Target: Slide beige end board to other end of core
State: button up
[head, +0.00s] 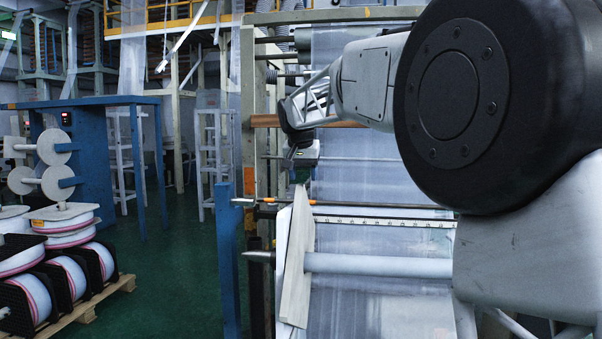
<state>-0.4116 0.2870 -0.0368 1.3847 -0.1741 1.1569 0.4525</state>
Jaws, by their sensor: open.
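The beige end board (296,262) stands upright, seen nearly edge-on, around the left part of the core (380,265). The core is a pale horizontal tube running right from the board until my arm hides it. A pointed shaft end (258,257) sticks out left of the board. My gripper (299,177) is open and points down just above the board's top edge. Its fingers are small and dark here, and I cannot tell whether they touch the board. The core's far right end is hidden behind my arm.
Clear film (360,180) hangs behind. A blue post (228,262) stands left. Film reels (62,222) sit on a pallet at far left, with open green floor between.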

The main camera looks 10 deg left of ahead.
aim_at(302, 192)
jog(key=shift+w+a, duration=0.5)
jog(key=shift+a, duration=0.25)
jog(key=shift+f, duration=0.1)
jog(key=shift+x, duration=3.75)
jog(key=shift+w, duration=0.1)
jog(key=shift+c, duration=0.4)
grip_shut()
jog(key=shift+d, duration=0.1)
jog(key=shift+d, duration=0.1)
